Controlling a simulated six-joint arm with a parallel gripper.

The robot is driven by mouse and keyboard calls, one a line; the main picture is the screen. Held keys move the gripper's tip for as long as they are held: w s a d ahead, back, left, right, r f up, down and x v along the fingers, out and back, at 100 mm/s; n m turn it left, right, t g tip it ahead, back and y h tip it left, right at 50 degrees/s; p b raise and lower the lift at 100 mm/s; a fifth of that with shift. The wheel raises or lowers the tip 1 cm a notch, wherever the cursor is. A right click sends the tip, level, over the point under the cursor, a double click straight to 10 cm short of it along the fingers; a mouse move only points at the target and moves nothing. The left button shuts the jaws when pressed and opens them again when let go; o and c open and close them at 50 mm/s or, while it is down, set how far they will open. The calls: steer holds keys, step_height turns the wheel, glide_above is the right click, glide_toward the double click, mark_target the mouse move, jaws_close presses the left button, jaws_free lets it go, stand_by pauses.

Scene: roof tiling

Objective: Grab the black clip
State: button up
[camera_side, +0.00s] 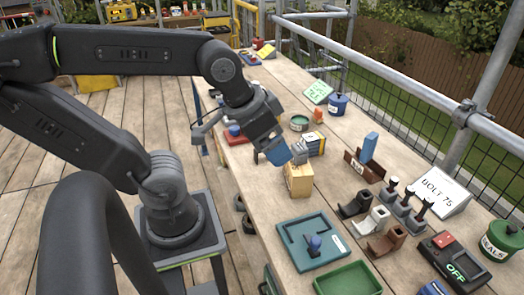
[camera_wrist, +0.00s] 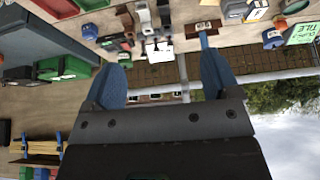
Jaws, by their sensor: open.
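The black clip (camera_side: 354,205) lies on the wooden bench in the side view, at the far end of a row with a white clip (camera_side: 371,221) and a brown clip (camera_side: 387,243). In the wrist view the black clip (camera_wrist: 165,14) is small near the top edge, beside the white clip (camera_wrist: 143,17) and brown clip (camera_wrist: 124,18). My gripper (camera_side: 282,156) is above the bench, up and left of the clips and apart from them. Its blue fingers are spread with nothing between them in the wrist view (camera_wrist: 162,80).
A wooden box (camera_side: 298,180) stands just below my gripper. A brown holder with a blue piece (camera_side: 369,148) stands behind the black clip. Dark upright pieces (camera_side: 408,204) stand to its right. A green tray (camera_side: 348,280) and a dark tray (camera_side: 312,243) lie in front.

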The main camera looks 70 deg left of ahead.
steer(key=w+a+f+m+g+y, duration=0.2)
steer(key=w+a+f+m, duration=0.1)
steer(key=w+a+m, duration=0.3)
steer(key=w+a+f+m+g+y, duration=0.1)
steer(key=w+a+f+m+g, duration=0.2)
steer(key=a, duration=0.6)
steer(key=shift+w+a+f+m+g+y, duration=0.2)
steer(key=shift+a+f+m, duration=1.2)
steer(key=shift+a+f, duration=1.45)
steer(key=shift+a+f+m+g+y, duration=0.1)
steer(key=shift+a+f+m+y, duration=0.15)
steer(key=shift+a+f+m, duration=2.5)
steer(key=shift+w+a+f+m+g+y, duration=0.1)
steer(key=shift+a+f+y, duration=0.15)
steer(key=shift+a+f, duration=2.75)
steer(key=shift+d+f, duration=1.2)
steer(key=c, duration=1)
steer(key=shift+r, duration=0.1)
